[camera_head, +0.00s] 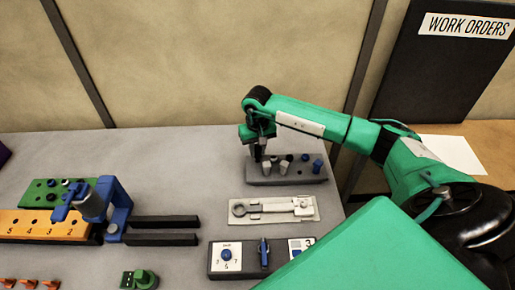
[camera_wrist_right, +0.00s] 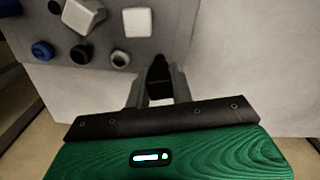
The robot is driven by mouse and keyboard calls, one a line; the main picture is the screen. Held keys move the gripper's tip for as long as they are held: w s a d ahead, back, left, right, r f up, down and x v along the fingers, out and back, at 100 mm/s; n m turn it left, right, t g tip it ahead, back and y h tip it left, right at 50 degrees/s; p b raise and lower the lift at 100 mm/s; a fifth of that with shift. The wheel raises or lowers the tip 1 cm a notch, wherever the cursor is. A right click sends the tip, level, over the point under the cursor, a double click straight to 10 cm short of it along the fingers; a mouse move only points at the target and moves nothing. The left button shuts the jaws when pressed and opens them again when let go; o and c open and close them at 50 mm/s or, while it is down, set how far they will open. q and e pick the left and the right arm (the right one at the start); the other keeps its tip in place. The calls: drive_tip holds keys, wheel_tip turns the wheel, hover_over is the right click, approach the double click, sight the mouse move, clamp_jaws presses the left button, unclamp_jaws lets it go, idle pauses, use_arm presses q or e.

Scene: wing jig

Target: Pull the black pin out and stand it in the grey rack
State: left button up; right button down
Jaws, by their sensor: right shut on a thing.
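The grey rack (camera_head: 290,181) stands at the back right of the bench, and part of it shows in the right wrist view (camera_wrist_right: 110,82). My right gripper (camera_head: 257,152) is over the rack's left end, pointing down. In the right wrist view my right gripper (camera_wrist_right: 160,88) is shut on a dark piece, which looks like the black pin (camera_wrist_right: 158,68). The fingers hide much of it, and I cannot tell whether its lower end is in a hole. My left gripper is not in view.
White pins (camera_head: 283,167) and a blue pin (camera_head: 317,165) stand in the rack close to my gripper. A pale plate (camera_head: 273,218) and a dark panel (camera_head: 226,272) lie in front. A blue fixture with black bars (camera_head: 160,239) and an orange block (camera_head: 40,236) are left. Bench between is clear.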

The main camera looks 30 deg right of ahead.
drive_tip(key=shift+f+b, duration=1)
drive_tip(key=shift+f, duration=0.2)
drive_tip(key=c, duration=1.1)
unclamp_jaws()
drive_tip(key=shift+c, duration=0.2)
wheel_tip(320, 180, up, 13)
drive_tip(key=b, duration=0.3)
drive_tip(key=shift+f+b, duration=0.15)
drive_tip(key=shift+b, duration=0.15)
drive_tip(key=shift+r, duration=0.6)
